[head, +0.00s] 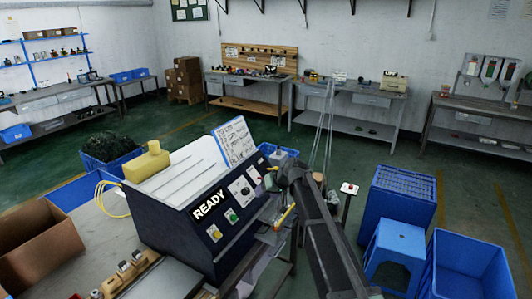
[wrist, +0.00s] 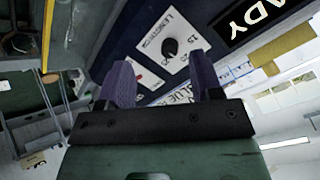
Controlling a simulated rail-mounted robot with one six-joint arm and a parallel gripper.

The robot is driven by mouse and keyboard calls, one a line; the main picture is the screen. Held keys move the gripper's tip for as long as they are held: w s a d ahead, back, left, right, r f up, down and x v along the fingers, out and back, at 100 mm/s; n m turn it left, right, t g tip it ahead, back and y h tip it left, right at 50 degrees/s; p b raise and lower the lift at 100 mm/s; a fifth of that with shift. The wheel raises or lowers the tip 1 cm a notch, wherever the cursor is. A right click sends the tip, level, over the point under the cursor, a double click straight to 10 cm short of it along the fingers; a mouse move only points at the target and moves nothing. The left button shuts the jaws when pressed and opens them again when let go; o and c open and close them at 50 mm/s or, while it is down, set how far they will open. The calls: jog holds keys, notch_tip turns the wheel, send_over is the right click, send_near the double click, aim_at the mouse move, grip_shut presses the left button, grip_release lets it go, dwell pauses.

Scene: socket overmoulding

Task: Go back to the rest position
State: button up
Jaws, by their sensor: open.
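My gripper (wrist: 162,72) shows in the wrist view with its two purple fingers apart and nothing between them. Past the fingers is the dark front panel of the machine, with a black knob (wrist: 170,47) on a white plate. In the head view my arm reaches up from the bottom right to the right end of the panel of the machine (head: 185,225), which reads READY. The gripper (head: 271,181) is small and partly hidden there, close in front of the panel. I cannot tell the exact gap to it.
A cardboard box (head: 38,238) and a wooden holder with small parts (head: 128,276) are at the left. A blue stool (head: 395,245) and blue crates (head: 400,198) stand at the right. A red button on a stand (head: 349,188) is right of my arm. Green floor behind is open.

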jog(key=s+d+f+m+g+h, duration=0.1)
jog(key=s+d, duration=0.5)
jog(key=s, duration=0.6)
jog(key=s+d+f+m+g+h, duration=0.1)
jog(key=s+d, duration=0.5)
jog(key=s, duration=0.6)
jog(key=s+d+f+m+g+h, duration=0.2)
jog(key=s+d+h, duration=0.2)
jog(key=s, duration=0.8)
jog(key=shift+d+f+h+b, duration=0.35)
jog(key=shift+d+h+b, duration=0.1)
jog(key=shift+d, duration=0.7)
jog(key=shift+c, duration=0.3)
